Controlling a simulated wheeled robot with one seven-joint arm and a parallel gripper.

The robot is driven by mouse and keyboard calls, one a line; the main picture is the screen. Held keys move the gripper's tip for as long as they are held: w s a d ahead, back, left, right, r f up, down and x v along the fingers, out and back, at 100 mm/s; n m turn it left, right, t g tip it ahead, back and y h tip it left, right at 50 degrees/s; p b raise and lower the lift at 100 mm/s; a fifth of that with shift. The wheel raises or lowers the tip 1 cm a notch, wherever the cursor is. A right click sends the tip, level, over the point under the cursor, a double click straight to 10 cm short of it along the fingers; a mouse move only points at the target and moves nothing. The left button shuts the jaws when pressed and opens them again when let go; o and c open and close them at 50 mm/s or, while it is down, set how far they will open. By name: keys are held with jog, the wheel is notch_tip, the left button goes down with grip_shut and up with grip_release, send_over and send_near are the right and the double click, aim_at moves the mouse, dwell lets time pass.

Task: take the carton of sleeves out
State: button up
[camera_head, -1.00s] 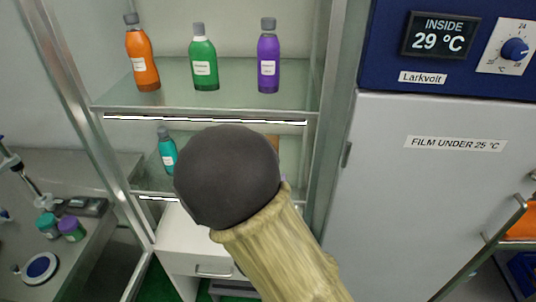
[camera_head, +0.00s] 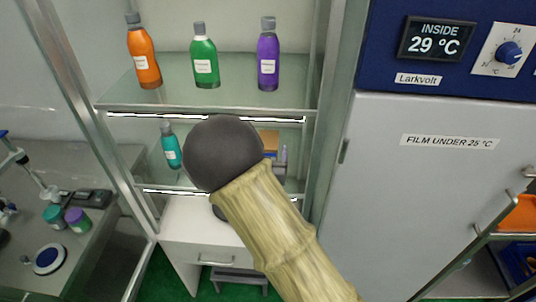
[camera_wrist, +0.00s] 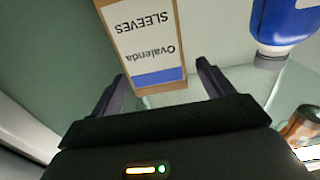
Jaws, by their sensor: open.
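The carton of sleeves (camera_wrist: 146,42) is a brown box with a white and blue label reading "Ovalenda SLEEVES", upside down in the wrist view. A brown patch of what looks like it shows beside my arm on the lower glass shelf in the head view (camera_head: 269,142). My gripper (camera_wrist: 162,72) is open, its two dark fingers on either side of the carton's near end. Gaps show between the fingers and the carton, and I cannot see any contact. In the head view my arm hides the gripper and most of the carton.
A teal bottle (camera_head: 171,147) stands left of my arm on the lower shelf (camera_head: 150,181). Orange (camera_head: 144,57), green (camera_head: 205,62) and purple (camera_head: 268,60) bottles stand on the upper shelf. In the wrist view, a blue bottle (camera_wrist: 285,18) is close right of the carton.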

jog(key=w+p, duration=0.1)
jog(key=w, duration=0.1)
jog(key=w+p, duration=0.1)
jog(key=w, duration=0.1)
jog(key=shift+w+d+f, duration=0.15)
jog(key=shift+w, duration=0.15)
jog(key=c, duration=1.3)
jog(key=shift+r, duration=0.2)
notch_tip(320, 180, up, 10)
jog(key=shift+f+b, duration=0.15)
jog(key=shift+b, duration=1)
